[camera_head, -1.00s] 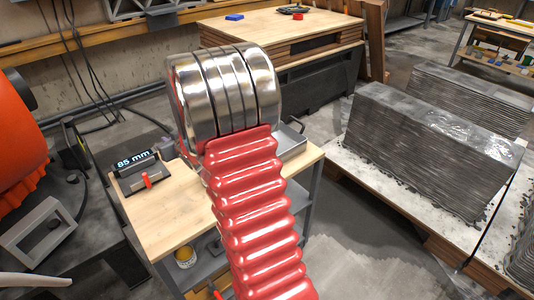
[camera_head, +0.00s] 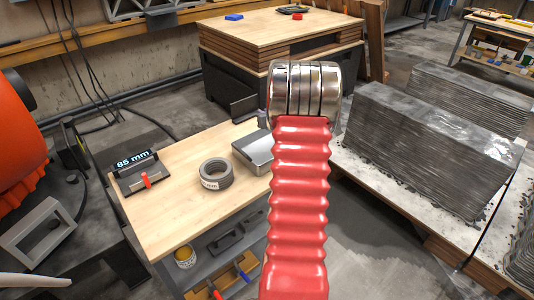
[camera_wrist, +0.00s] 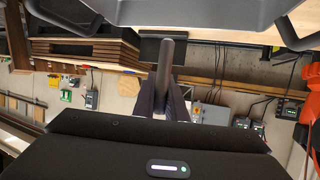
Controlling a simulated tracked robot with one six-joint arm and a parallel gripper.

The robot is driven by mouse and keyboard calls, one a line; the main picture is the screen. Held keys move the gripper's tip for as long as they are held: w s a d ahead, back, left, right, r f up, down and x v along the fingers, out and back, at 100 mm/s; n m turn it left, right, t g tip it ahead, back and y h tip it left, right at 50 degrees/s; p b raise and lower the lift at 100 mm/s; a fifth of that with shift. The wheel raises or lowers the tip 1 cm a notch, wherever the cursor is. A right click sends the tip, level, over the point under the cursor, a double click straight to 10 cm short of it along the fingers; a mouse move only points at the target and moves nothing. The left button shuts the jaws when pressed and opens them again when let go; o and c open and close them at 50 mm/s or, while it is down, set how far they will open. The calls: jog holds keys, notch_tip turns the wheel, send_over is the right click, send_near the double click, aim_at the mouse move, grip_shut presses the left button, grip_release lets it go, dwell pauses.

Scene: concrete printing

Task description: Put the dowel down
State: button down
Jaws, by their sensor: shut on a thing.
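In the wrist view my gripper (camera_wrist: 162,100) is shut on a dark grey rod, the dowel (camera_wrist: 165,62), which sticks out past the fingers. The dowel appears clear of any surface there. In the head view my red ribbed arm with its metal rings hides the gripper and the dowel. The small wooden-topped bench (camera_head: 180,215) stands left of the arm.
On the bench are a device reading 85 mm (camera_head: 133,162), a grey ring with a white label (camera_head: 215,174) and a metal box (camera_head: 252,153). The bench's front left is bare. Grey layered concrete walls (camera_head: 425,140) stand at right. A larger wooden-topped table (camera_head: 270,37) is behind.

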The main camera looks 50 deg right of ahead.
aim_at(261, 132)
jog(key=shift+d, duration=0.1)
jog(key=shift+f, duration=3.1)
jog(key=shift+f, duration=1.9)
jog(key=c, duration=1.8)
grip_release()
jog(key=shift+f, duration=0.1)
jog(key=shift+s, duration=0.1)
jog(key=v, duration=1.2)
